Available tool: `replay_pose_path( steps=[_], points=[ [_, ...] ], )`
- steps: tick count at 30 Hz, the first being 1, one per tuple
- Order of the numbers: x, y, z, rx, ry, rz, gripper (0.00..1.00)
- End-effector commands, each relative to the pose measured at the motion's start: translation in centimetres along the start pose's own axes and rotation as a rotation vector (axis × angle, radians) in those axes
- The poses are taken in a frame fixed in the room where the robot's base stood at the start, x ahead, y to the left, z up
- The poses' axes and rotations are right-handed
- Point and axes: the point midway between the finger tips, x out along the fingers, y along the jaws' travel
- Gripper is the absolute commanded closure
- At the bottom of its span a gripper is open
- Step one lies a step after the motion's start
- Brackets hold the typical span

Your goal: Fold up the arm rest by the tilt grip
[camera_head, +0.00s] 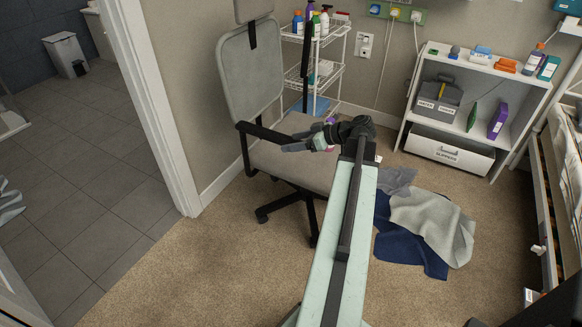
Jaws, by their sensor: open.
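A grey office chair stands in the middle, its back (252,75) at left and its beige seat (282,167) under my gripper. The near black arm rest (262,132) lies about level, running from the chair back's lower left toward my gripper. A second black bar (305,62), seemingly the far arm rest, stands upright. My gripper (288,144) is open, pointing left over the seat, close to the near arm rest's front end. I cannot tell whether they touch. A small purple part (330,121) shows beside the wrist; I cannot tell whether it is the tilt grip.
A white wire cart (328,75) with bottles stands behind the chair. A white shelf (478,80) with a drawer (450,152) is at right. Grey and blue cloths (432,220) lie on the carpet right of my arm. A bed edge is far right. Carpet at front left is clear.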

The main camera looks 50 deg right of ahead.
Motion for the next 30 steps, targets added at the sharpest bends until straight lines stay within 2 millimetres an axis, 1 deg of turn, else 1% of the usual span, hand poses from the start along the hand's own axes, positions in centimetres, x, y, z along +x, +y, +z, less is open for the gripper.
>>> replay_pose_path(
  steps=[1,3,6,10,14,21,24,27,30],
  points=[
    [-1.2,1.6,1.7,-0.022,0.039,0.035,0.33],
    [-3.0,2.8,2.4,-0.048,0.075,0.071,0.33],
    [-4.4,3.7,3.0,-0.057,0.093,0.099,0.33],
    [-4.8,3.8,3.0,-0.056,0.094,0.106,0.33],
    [-3.7,3.9,3.1,-0.056,0.093,0.103,0.33],
    [0.9,4.3,2.8,-0.056,0.091,0.101,0.33],
    [2.2,4.4,2.6,-0.056,0.091,0.102,0.33],
    [2.9,4.5,2.4,-0.055,0.091,0.102,0.33],
    [3.1,4.5,2.3,-0.055,0.091,0.102,0.33]
  ],
)
